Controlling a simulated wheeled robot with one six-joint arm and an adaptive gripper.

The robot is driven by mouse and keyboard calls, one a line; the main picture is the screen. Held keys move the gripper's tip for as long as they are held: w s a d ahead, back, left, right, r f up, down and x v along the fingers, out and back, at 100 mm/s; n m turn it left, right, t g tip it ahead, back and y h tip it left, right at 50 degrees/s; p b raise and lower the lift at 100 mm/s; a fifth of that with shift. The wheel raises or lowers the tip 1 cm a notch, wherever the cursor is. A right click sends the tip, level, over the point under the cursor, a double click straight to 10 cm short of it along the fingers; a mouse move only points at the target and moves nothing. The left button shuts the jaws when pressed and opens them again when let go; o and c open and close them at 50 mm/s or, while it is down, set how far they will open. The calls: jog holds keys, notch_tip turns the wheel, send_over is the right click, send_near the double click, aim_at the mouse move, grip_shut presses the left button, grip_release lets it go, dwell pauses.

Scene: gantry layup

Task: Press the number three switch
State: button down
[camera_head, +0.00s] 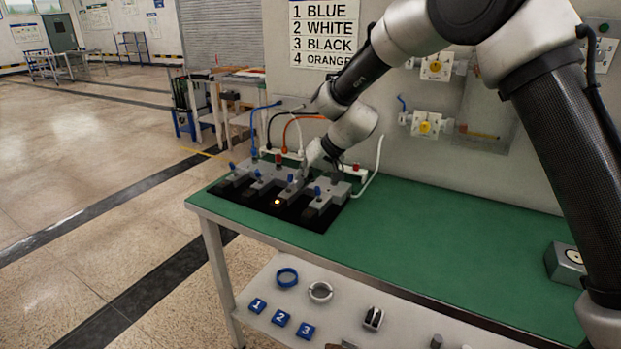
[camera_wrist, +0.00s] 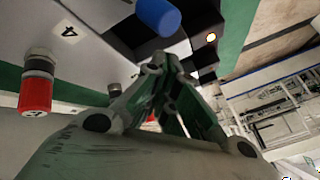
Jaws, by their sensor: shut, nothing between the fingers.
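In the head view a row of grey switch units stands on a black base (camera_head: 314,222) at the table's left end. Blue-capped levers rise from them. An amber lamp (camera_head: 277,202) is lit in front of the third unit (camera_head: 287,190) from the left; its number is not readable. My gripper (camera_head: 304,172) is shut and empty, close over the rear of this unit; contact cannot be told. In the wrist view the shut fingers (camera_wrist: 170,60) show near a blue cap (camera_wrist: 158,14), a unit marked 4 (camera_wrist: 75,45) and the lit lamp (camera_wrist: 211,37).
Blue, black, orange and white cables rise behind the units by the wall. A wall sign (camera_head: 323,35) lists 1 blue, 2 white, 3 black, 4 orange. The green tabletop (camera_head: 440,235) is clear in the middle. A grey box (camera_head: 565,262) stands at right. Numbered blue tags (camera_head: 281,318) lie on the lower shelf.

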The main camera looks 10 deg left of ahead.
jog(key=shift+s+a+r+n+t+h, duration=0.15)
jog(key=shift+s+n+t+h, duration=0.2)
jog(key=shift+t, duration=0.45)
dwell(0.4)
jog(key=shift+s+t, duration=0.25)
jog(key=shift+t, duration=0.05)
jog(key=shift+s+a, duration=0.25)
jog(key=shift+s, duration=0.45)
jog(key=shift+w, duration=0.1)
jog(key=shift+w+d+f, duration=0.25)
jog(key=shift+w+f, duration=0.1)
jog(key=shift+w, duration=0.35)
jog(key=v, duration=1.2)
